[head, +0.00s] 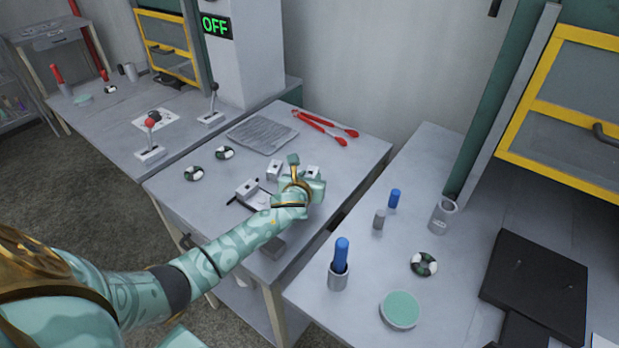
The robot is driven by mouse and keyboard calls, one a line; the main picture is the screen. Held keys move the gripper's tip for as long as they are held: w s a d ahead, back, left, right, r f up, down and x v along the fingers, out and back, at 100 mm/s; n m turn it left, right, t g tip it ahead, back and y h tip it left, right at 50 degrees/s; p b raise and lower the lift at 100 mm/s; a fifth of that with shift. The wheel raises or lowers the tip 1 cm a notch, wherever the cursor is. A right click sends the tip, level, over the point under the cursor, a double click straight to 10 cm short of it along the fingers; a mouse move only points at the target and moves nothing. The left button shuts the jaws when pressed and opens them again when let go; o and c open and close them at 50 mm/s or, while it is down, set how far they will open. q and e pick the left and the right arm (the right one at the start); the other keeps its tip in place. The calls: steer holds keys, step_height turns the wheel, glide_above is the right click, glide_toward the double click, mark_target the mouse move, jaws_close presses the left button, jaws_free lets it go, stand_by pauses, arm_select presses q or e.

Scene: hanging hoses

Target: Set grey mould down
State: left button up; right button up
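My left gripper (303,175) is over the right half of the middle table (335,150). A small grey block (312,171), which looks like a mould part, shows right at its teal fingers. The hand hides part of this spot, and I cannot tell whether the fingers grip the block or whether it touches the table. Another grey block (274,170) stands just left of the hand. A third (247,187) lies further left, beside a dark thin piece partly hidden by my arm. My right gripper is not in view.
A grey mat (262,135) and red tongs (325,127) lie at the back of the middle table. The right table holds a blue-handled tool in a cup (338,279), a green-topped disc (399,310) and a black plate (533,280).

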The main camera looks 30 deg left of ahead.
arm_select(q)
steer(key=o, duration=0.4)
steer(key=shift+r, duration=0.25)
steer(key=p+v, duration=0.4)
steer(key=v, duration=0.7)
steer(key=shift+s+p, duration=0.2)
steer(key=shift+p, duration=0.15)
steer(key=shift+s+d+r, duration=0.1)
steer(key=shift+s+r, duration=0.05)
steer(key=shift+s, duration=0.15)
